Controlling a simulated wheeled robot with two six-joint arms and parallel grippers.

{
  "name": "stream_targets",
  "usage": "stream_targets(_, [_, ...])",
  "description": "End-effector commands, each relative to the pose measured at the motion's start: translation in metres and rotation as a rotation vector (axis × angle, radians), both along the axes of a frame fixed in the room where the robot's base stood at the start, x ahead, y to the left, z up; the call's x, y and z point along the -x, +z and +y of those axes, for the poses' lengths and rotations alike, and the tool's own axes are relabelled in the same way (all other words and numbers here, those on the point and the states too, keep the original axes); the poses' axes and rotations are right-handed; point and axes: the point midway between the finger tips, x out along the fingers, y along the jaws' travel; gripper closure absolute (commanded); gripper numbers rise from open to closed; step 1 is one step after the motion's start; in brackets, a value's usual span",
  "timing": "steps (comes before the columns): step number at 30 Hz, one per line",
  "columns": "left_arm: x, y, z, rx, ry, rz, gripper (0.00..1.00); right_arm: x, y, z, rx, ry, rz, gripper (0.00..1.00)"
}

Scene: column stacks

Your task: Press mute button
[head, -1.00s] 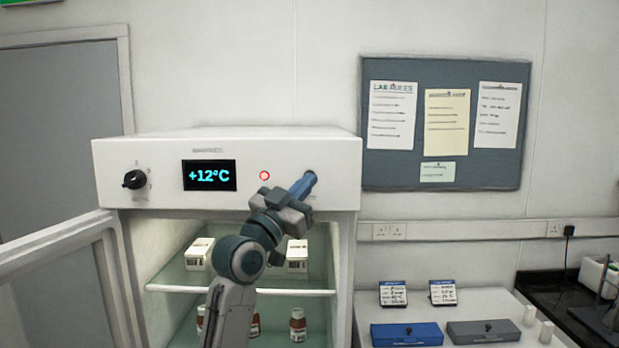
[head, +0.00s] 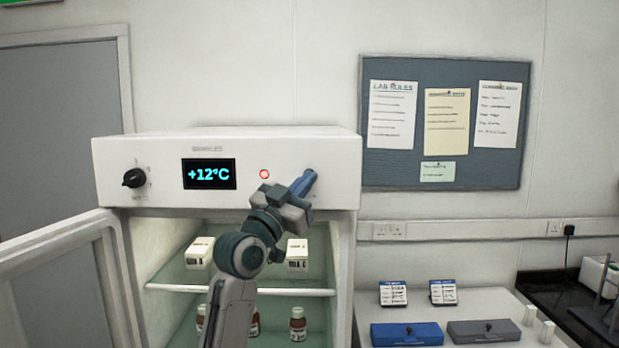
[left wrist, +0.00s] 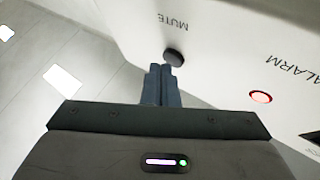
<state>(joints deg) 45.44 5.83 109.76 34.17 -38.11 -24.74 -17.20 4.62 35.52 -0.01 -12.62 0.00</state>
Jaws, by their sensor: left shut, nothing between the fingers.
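The mute button (left wrist: 174,57) is a dark round button on the white fridge panel, beside the printed word MUTE in the left wrist view. My left gripper (left wrist: 164,70) is shut and empty, with its fingertips at the lower edge of the button; I cannot tell whether they touch it. In the head view my left gripper (head: 308,176) reaches up to the right end of the panel (head: 225,150) and hides the button. A red-ringed alarm light (head: 264,174) sits to its left, and it also shows in the left wrist view (left wrist: 260,97). My right gripper is not in view.
The panel also has a display (head: 209,174) reading +12°C and a black knob (head: 134,178). The fridge door (head: 60,240) stands open at left, with boxes and bottles on the shelves. A counter (head: 510,300) at right holds a blue case (head: 407,335) and a grey case (head: 485,332).

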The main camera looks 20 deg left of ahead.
Motion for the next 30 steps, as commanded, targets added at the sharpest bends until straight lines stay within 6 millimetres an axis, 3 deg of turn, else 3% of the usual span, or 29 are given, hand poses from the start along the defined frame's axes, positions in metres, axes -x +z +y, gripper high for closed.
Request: stream_targets(30, [-0.0082,-0.0003,0.0023,0.0,0.0,0.0,1.0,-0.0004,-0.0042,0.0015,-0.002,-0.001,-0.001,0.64])
